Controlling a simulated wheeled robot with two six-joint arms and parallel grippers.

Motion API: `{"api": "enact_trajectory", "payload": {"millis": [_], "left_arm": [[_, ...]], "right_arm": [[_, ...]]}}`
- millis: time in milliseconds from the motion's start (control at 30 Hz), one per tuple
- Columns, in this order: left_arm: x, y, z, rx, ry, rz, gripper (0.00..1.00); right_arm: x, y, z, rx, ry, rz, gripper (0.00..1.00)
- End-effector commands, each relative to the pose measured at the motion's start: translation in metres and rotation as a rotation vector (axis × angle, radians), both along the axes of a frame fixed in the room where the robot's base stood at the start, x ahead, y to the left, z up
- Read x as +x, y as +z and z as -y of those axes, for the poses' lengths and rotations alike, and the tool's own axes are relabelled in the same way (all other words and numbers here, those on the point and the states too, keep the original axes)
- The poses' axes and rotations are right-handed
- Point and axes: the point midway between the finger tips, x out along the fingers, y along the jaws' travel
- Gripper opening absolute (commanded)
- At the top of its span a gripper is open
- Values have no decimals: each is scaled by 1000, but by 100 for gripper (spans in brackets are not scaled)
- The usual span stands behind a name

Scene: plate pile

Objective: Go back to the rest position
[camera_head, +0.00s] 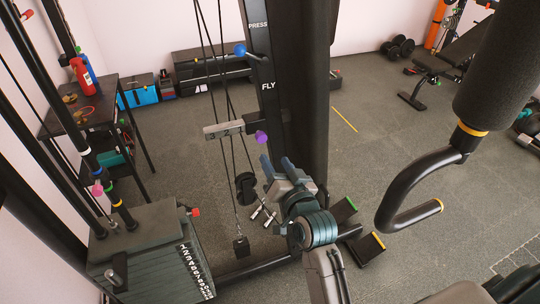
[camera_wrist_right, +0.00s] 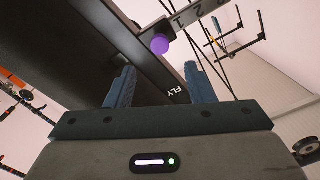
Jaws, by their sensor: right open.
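My right gripper (camera_head: 277,167) is raised in the middle of the head view, beside the black machine column (camera_head: 292,110). Its two blue-grey fingers stand apart with nothing between them. In the right wrist view, the open fingers (camera_wrist_right: 160,88) point up toward the column's "FLY" face (camera_wrist_right: 150,72) and a purple knob (camera_wrist_right: 160,44). The knob also shows in the head view (camera_head: 262,137), above and left of the fingers. The dark stack of weight plates (camera_head: 150,262) stands at the lower left, with a red knob (camera_head: 195,212) at its side. My left gripper is out of view.
A dark frame bar (camera_head: 262,267) crosses the floor below. The grey floor (camera_head: 375,120) is open behind the handle.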

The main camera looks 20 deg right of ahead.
Motion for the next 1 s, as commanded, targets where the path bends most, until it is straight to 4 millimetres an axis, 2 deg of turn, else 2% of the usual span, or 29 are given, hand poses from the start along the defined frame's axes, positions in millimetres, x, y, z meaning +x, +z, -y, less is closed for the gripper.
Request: {"api": "enact_trajectory", "payload": {"millis": [100, 200, 667, 733, 767, 867, 967, 1000], "left_arm": [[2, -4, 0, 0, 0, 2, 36], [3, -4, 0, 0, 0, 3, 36], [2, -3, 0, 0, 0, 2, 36], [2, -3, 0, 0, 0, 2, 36], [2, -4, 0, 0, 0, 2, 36], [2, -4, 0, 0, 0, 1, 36], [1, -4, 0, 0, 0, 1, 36], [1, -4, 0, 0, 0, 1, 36]], "right_arm": [[-12, -1, 1, -1, -1, 0, 49], [-16, -1, 1, -2, 0, -1, 49], [-17, 0, 1, -1, 0, -1, 49], [-15, -6, 0, -4, 1, -11, 49], [-14, -12, 0, -8, 2, -22, 49], [-5, -51, -3, -29, 12, -87, 49], [2, -116, -7, -66, 28, -196, 49], [2, -147, -8, -84, 36, -245, 49]]}}
